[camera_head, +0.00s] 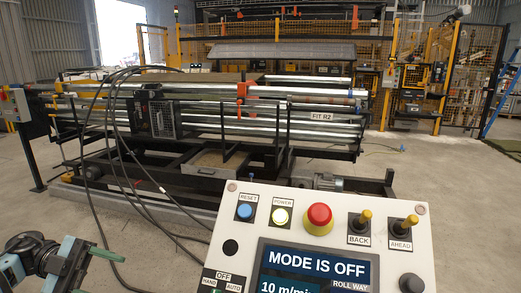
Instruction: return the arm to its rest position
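My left arm comes in at the bottom left corner, with a dark wrist and pale blue parts. Its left gripper (100,272) has green fingers that stand apart, with nothing seen between them; the lower finger is partly cut off by the frame edge. It is to the left of the control panel (400,262) and apart from it. My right arm and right gripper are not in view.
The white panel carries a blue reset button (245,211), a lit power button (281,216), a red stop button (319,219), two yellow-tipped levers and a screen (318,264) reading "MODE IS OFF". Black cables (95,200) hang left of it. A roller machine (230,115) stands behind.

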